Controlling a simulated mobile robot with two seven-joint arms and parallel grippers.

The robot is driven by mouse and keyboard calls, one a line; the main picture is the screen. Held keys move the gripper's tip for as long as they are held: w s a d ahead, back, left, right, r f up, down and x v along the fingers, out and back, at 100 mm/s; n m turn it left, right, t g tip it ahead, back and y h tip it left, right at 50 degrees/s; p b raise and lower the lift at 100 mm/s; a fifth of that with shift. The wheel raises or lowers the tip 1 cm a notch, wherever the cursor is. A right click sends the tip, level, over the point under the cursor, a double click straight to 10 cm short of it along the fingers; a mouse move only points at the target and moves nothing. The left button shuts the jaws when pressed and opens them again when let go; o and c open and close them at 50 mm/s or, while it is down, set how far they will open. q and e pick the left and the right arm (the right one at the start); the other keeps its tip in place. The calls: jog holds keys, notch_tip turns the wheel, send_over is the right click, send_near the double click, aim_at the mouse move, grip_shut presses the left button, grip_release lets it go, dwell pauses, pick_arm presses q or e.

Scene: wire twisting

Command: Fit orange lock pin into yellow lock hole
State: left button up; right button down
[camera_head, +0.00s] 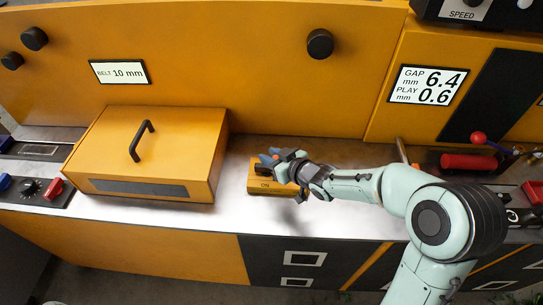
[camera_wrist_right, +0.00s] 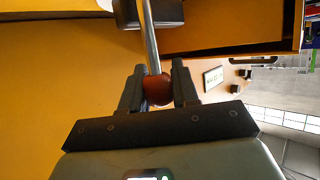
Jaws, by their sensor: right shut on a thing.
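My right gripper (camera_head: 274,158) is over a small yellow block (camera_head: 262,187) with a dark label plate on the steel counter. In the wrist view, the right gripper (camera_wrist_right: 158,84) is shut on a rounded orange-red knob (camera_wrist_right: 157,90). A straight metal rod (camera_wrist_right: 150,38) runs from this knob up to a dark block (camera_wrist_right: 148,13). I cannot tell whether the rod's far end sits in a hole; no lock hole shows clearly. An orange piece (camera_head: 402,151) stands behind my right arm, partly hidden. My left gripper is not in view.
A large yellow box (camera_head: 150,155) with a black handle stands left of the small block. A yellow machine wall (camera_head: 230,60) with black knobs rises behind. A red-knobbed lever (camera_head: 478,138) and red cylinder (camera_head: 468,162) are at the right. The counter (camera_head: 225,218) is bare in front.

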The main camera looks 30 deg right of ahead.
jog(key=shift+f+b, duration=1.4)
jog(key=shift+f, duration=0.25)
jog(key=c, duration=0.8)
grip_release()
jog(key=shift+s+r, duration=0.1)
jog(key=shift+s, duration=0.05)
jog(key=p+v, duration=0.3)
jog(key=v, duration=1)
